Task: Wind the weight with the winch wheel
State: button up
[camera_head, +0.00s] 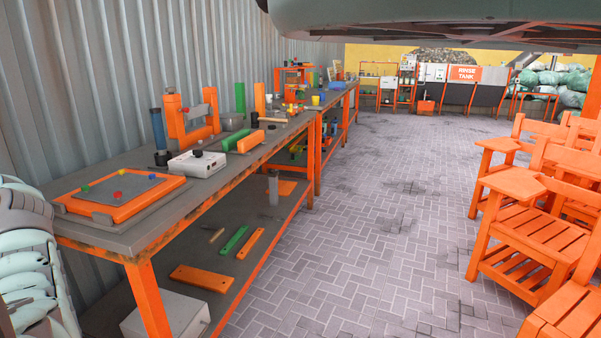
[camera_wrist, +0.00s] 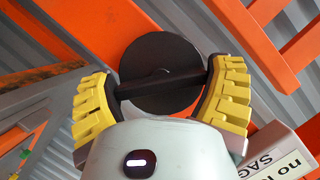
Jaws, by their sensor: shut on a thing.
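In the wrist view a dark round winch wheel (camera_wrist: 160,72) with a bar across its face sits between the two yellow-padded fingers of my gripper (camera_wrist: 162,88). Orange beams (camera_wrist: 247,40) stand close behind and beside the wheel. I cannot make out the weight or any rope in either view. My gripper does not show in the head view, and I cannot pick out the winch there.
A white sign (camera_wrist: 285,160) with partly cut-off black lettering is close at the right in the wrist view. In the head view a long workbench (camera_head: 165,215) with tools runs along the corrugated wall. Orange chairs (camera_head: 535,230) stand at right; the paved floor (camera_head: 370,220) between is clear.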

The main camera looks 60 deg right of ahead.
jog(key=m+y+b, duration=0.1)
jog(key=m+b, duration=0.1)
jog(key=m, duration=0.1)
jog(key=shift+d+f+y, duration=0.1)
jog(key=shift+f+y, duration=0.1)
jog(key=shift+y, duration=0.2)
jog(key=shift+m+t+y+b, duration=0.55)
jog(key=shift+m+b, duration=0.3)
jog(key=shift+m, duration=0.85)
jog(key=shift+r+m+t+y+b, duration=0.1)
jog(key=shift+m+t+y+b, duration=0.25)
jog(key=shift+m, duration=0.65)
jog(key=shift+m+t+y+b, duration=0.2)
jog(key=shift+m+b, duration=0.2)
jog(key=shift+m, duration=0.6)
jog(key=shift+m+t+b, duration=0.4)
jog(key=shift+m+t, duration=0.3)
jog(key=shift+m, duration=1.2)
jog(key=o, duration=0.9)
jog(key=shift+r, duration=0.1)
jog(key=shift+o, duration=0.2)
jog(key=v, duration=1.2)
